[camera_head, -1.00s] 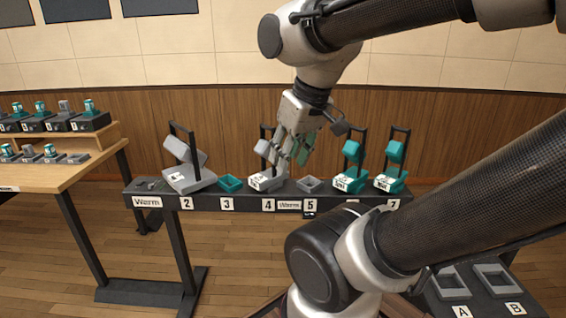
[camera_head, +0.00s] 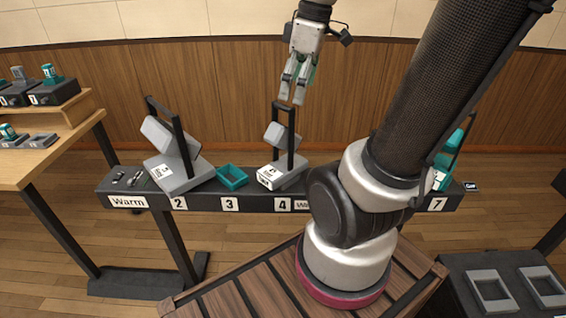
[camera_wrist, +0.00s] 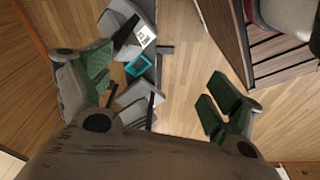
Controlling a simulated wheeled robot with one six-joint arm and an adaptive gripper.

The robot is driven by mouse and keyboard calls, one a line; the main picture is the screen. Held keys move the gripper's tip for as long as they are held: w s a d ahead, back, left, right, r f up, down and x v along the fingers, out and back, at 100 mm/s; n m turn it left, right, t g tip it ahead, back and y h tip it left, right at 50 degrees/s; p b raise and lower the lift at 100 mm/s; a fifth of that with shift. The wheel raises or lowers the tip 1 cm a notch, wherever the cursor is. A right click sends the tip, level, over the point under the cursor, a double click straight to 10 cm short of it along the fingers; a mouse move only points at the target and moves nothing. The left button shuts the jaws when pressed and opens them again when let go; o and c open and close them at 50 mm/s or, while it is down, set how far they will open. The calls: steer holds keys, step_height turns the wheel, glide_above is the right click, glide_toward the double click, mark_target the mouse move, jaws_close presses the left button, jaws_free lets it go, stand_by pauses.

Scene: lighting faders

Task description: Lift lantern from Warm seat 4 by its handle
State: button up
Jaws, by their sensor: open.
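The lantern at Warm seat 4 is a grey block lantern (camera_head: 282,137) on a grey base with a white label. Its black handle (camera_head: 291,110) stands up as a tall frame. It sits on the dark rail behind the "4" plate. In the head view my gripper (camera_head: 292,101) points down just above the handle top; whether they touch is not clear. A grey lantern, seemingly the seat 4 one, shows partly there (camera_wrist: 134,94), beside the left fingers.
A larger grey lantern (camera_head: 168,140) leans at seat 2. Seat 3 is an empty teal tray (camera_head: 231,176). My arm hides the rail right of seat 4, except a teal lantern (camera_head: 446,160) near seat 7. A wooden table (camera_head: 58,150) stands left.

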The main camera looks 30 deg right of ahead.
steer(key=w+d+f+n+g+y, duration=0.2)
steer(key=w+d+f+n, duration=0.1)
steer(key=w+n, duration=0.3)
steer(key=n+y, duration=0.2)
steer(key=n, duration=0.4)
glide_above(283, 146)
steer(key=w, duration=0.3)
steer(key=shift+g, duration=0.3)
steer(key=f, duration=1)
steer(key=shift+d+f, duration=0.35)
steer(key=c, duration=2)
